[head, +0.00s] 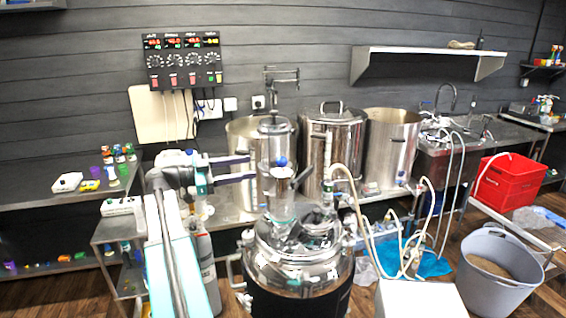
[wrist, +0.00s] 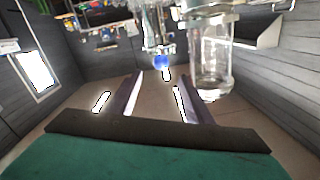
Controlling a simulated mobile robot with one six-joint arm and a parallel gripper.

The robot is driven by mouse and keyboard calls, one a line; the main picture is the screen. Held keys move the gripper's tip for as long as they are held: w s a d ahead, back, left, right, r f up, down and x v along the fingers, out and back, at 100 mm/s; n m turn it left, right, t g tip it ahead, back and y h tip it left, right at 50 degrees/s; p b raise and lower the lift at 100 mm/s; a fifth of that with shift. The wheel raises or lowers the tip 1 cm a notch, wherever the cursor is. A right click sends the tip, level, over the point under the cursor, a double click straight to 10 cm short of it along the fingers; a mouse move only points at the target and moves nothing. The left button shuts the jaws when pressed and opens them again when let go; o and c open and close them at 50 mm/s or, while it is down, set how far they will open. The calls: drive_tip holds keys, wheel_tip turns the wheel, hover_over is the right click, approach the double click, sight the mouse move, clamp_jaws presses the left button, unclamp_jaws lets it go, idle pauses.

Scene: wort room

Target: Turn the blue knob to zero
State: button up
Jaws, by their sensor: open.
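The blue knob (head: 281,162) sits on the side of the clear and metal column above the steel vessel in the head view. It also shows in the wrist view (wrist: 162,62), just beyond the fingertips and roughly between their lines. My gripper (head: 253,167) is open and empty, its two dark purple fingers pointing right toward the knob, with a small gap between them and it. In the wrist view my gripper (wrist: 158,77) has both fingers apart, one on each side of the knob's line. Any marking on the knob is too small to read.
The shiny steel vessel (head: 297,258) stands below the column. A clear glass cylinder (wrist: 209,65) is close to the right finger in the wrist view. Steel pots (head: 333,160) stand behind. A hose (head: 361,225) hangs to the right. A control panel (head: 182,62) is on the wall.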

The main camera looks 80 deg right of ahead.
sight(277, 162)
drive_tip(key=p+x, duration=0.5)
drive_tip(key=x, duration=0.6)
drive_tip(key=shift+r, duration=0.2)
drive_tip(key=shift+p+x, duration=0.4)
drive_tip(key=shift+x, duration=0.6)
drive_tip(key=shift+f, duration=0.15)
drive_tip(key=shift+d, duration=0.1)
drive_tip(key=c, duration=1)
drive_tip(key=shift+w+a+f, duration=0.1)
drive_tip(key=shift+a, duration=0.2)
drive_tip(key=shift+c, duration=0.3)
drive_tip(key=shift+d, duration=0.2)
